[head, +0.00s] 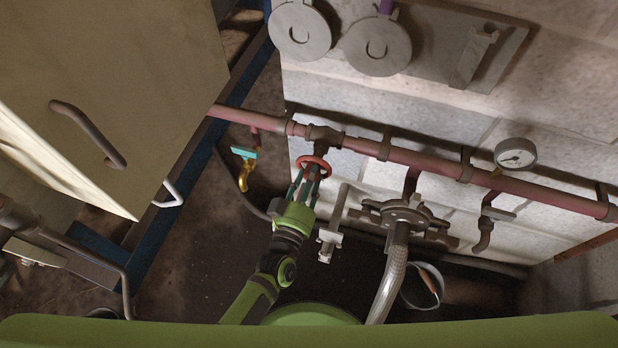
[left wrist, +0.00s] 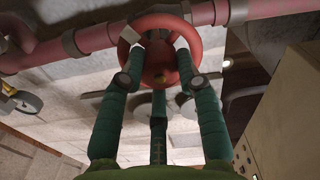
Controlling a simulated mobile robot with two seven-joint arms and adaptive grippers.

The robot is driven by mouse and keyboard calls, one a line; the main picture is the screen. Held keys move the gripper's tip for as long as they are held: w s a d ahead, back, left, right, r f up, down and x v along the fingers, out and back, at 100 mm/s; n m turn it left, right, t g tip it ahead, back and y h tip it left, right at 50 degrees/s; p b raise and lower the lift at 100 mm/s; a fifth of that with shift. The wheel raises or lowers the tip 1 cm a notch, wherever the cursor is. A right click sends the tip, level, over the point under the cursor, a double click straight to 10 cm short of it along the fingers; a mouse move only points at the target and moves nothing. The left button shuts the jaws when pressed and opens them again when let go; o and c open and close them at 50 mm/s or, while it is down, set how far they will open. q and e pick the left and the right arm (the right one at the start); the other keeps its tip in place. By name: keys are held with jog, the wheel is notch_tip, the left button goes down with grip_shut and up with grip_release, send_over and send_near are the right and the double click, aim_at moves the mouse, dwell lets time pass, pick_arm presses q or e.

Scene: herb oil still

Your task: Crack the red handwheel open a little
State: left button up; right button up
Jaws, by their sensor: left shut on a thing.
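The red handwheel (head: 313,163) sits on a valve on the red pipe, left of the middle of the head view. It also shows in the left wrist view (left wrist: 160,22), where its rim lies between my fingers. My left gripper (head: 308,178) has green fingers and is shut on the handwheel, with fingertips at its rim on both sides. In the left wrist view the fingers of the left gripper (left wrist: 158,45) reach up to the wheel, and part of the rim is hidden by them. My right gripper is not in view.
The red pipe (head: 420,160) runs along the pale block wall. A round gauge (head: 516,153) stands above it at the right. A grey flanged fitting with a metal hose (head: 391,272) is right of my left arm. A teal-and-yellow valve handle (head: 244,154) and a large cabinet (head: 130,90) lie left.

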pick_arm(q)
jog(key=shift+f+n, duration=0.15)
jog(key=shift+n, duration=1.75)
jog(key=shift+s, duration=0.1)
jog(key=o, duration=1.2)
jog(key=shift+c, duration=0.2)
jog(key=v, duration=1.2)
